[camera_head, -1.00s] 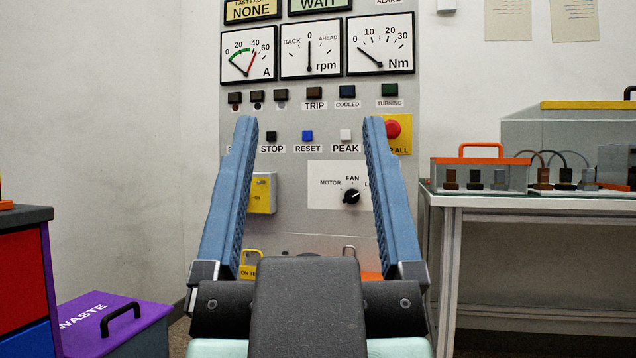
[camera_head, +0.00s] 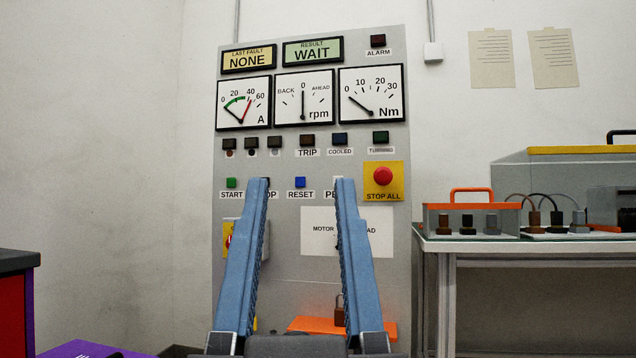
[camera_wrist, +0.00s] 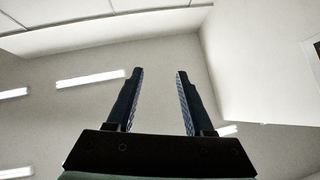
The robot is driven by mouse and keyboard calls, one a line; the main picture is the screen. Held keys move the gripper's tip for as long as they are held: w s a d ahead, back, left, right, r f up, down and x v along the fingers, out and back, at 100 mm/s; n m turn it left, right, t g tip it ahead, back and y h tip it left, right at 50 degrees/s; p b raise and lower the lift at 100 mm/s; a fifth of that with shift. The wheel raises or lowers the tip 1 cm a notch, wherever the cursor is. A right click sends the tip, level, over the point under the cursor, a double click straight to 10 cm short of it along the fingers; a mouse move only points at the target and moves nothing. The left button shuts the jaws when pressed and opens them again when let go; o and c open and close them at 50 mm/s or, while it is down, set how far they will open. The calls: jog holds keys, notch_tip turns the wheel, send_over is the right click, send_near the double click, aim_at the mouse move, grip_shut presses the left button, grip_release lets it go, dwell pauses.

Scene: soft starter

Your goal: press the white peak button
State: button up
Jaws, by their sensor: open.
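The grey control panel (camera_head: 225,135) stands straight ahead. The gap to the panel cannot be judged. In the wrist view my gripper (camera_wrist: 156,73) shows against walls and ceiling lights, with no panel button there.
A red stop-all button (camera_head: 383,176) on a yellow plate is right of the fingers. The green start button (camera_head: 232,183) is at left. A bench (camera_head: 470,247) with an orange-handled box (camera_head: 473,207) stands at right. A red and purple cabinet is at lower left.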

grip_shut()
dwell(1.4)
